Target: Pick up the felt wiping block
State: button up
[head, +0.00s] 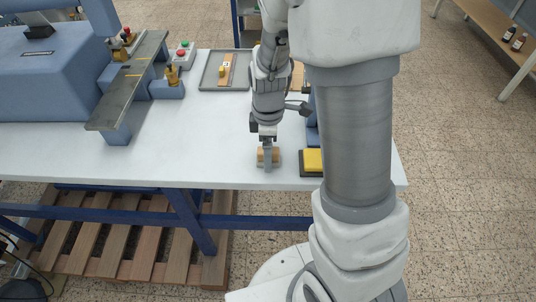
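A small tan block with a grey lower part, which looks like the felt wiping block (275,154), sits at the front of the white table. My gripper (267,157) points down right at it, with a grey finger in front of the block's middle. The far finger is hidden, so I cannot tell whether the fingers press on the block or stand apart from it. The block seems to be on or very near the table top.
A yellow pad on a dark base (313,160) lies just right of the block. A grey tray (208,84) with small parts stands behind. A blue machine with a long grey plate (130,85) fills the left. The table (200,150) is clear left of the block.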

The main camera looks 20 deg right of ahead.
jog(key=shift+f, duration=0.25)
grip_shut()
dwell(0.3)
jog(key=shift+r, duration=0.1)
jog(key=shift+r, duration=0.5)
jog(key=r, duration=0.3)
jog(key=shift+w+a+r, duration=0.35)
jog(key=shift+w, duration=0.05)
jog(key=w+a+r, duration=0.6)
jog(key=w+a, duration=0.1)
jog(key=shift+w+a+p, duration=0.25)
jog(key=shift+w+p, duration=0.05)
jog(key=shift+p, duration=0.05)
jog(key=shift+r, duration=0.1)
